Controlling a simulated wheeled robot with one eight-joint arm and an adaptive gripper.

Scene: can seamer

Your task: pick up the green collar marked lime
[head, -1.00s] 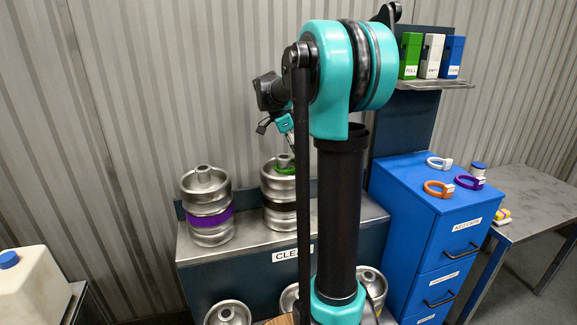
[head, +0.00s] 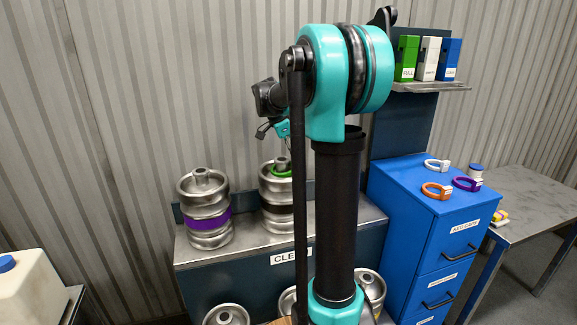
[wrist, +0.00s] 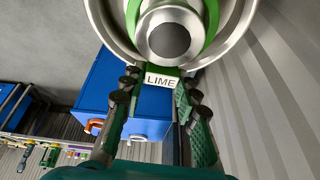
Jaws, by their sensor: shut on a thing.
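The green collar (wrist: 218,30) rings the neck of an upright steel keg (wrist: 240,25) in the wrist view, and its white tag reads LIME. My gripper (wrist: 159,82) has one finger on each side of the tagged part and is shut on it. In the head view the collar (head: 281,171) sits around the neck on top of the right-hand upper keg (head: 273,193). My gripper (head: 283,129) shows there only in part, above the keg; its fingertips are hidden behind my arm.
A keg with a purple band (head: 208,222) stands to the left on the same bench (head: 245,250). A blue cabinet (head: 400,175) at right bears white, orange and purple collars. More kegs sit below. A ribbed wall is close behind the kegs.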

